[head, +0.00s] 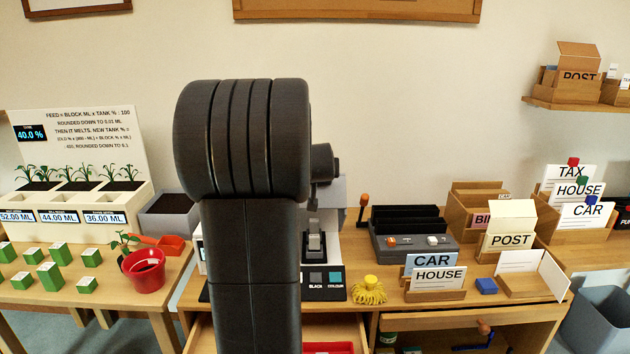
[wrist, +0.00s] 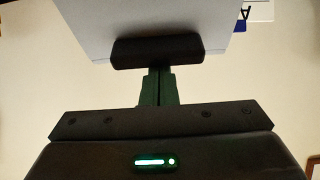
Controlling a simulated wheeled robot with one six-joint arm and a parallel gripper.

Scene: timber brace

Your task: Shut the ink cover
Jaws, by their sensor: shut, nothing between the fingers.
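A pale grey panel (wrist: 150,22), probably the ink cover, fills the top middle of the wrist view. A dark bar (wrist: 157,50) lies across its lower edge. My gripper (wrist: 157,72) is shut and empty, its fingers ending right at the bar; I cannot tell whether they touch it. In the head view, my arm hides most of the machine behind it. My fingertips are not clearly visible in the head view.
A base marked BLACK and COLOUR (head: 322,285) sits at the front of the desk. A dark organiser (head: 412,240), a yellow tassel-like object (head: 369,290) and card holders (head: 435,280) stand to the right. A red pot (head: 144,270) is on the left table.

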